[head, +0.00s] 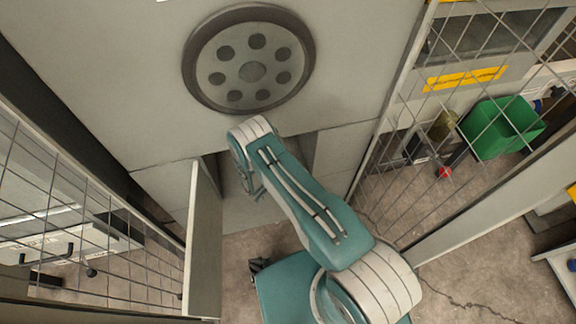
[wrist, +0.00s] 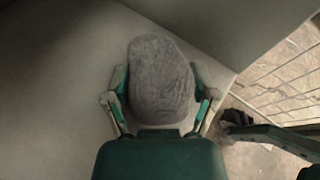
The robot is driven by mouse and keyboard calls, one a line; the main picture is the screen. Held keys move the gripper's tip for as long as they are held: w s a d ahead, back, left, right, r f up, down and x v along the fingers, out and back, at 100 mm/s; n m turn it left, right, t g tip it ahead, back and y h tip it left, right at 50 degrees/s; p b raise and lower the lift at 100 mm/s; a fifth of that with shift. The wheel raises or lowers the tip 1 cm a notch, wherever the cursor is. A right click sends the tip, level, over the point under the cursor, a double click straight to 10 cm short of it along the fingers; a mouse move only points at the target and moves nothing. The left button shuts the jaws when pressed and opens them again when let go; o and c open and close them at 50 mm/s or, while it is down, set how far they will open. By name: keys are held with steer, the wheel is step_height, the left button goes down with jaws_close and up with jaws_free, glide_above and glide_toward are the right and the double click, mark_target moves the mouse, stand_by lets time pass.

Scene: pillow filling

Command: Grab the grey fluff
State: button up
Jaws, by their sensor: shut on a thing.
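The grey fluff (wrist: 160,82) is a rounded, soft-looking lump in the middle of the wrist view. My gripper (wrist: 160,98) has one finger on each side of it and is shut on it. The lower end of the fluff is hidden behind the gripper's body. In the head view my arm reaches into an opening below a round vent, and the gripper is mostly hidden behind the arm. The fluff cannot be made out in the head view.
A panel with a round vent (head: 252,70) is above the opening. An open door (head: 204,240) stands at the opening's left. Wire mesh fences (head: 75,215) flank both sides. A green bin (head: 500,128) sits beyond the right mesh. Cracked concrete floor shows at lower right.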

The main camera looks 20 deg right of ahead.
steer(key=shift+r, duration=0.5)
steer(key=s+a+r, duration=0.3)
steer(key=s+r, duration=0.8)
steer(key=s, duration=0.2)
steer(key=shift+s+r, duration=0.35)
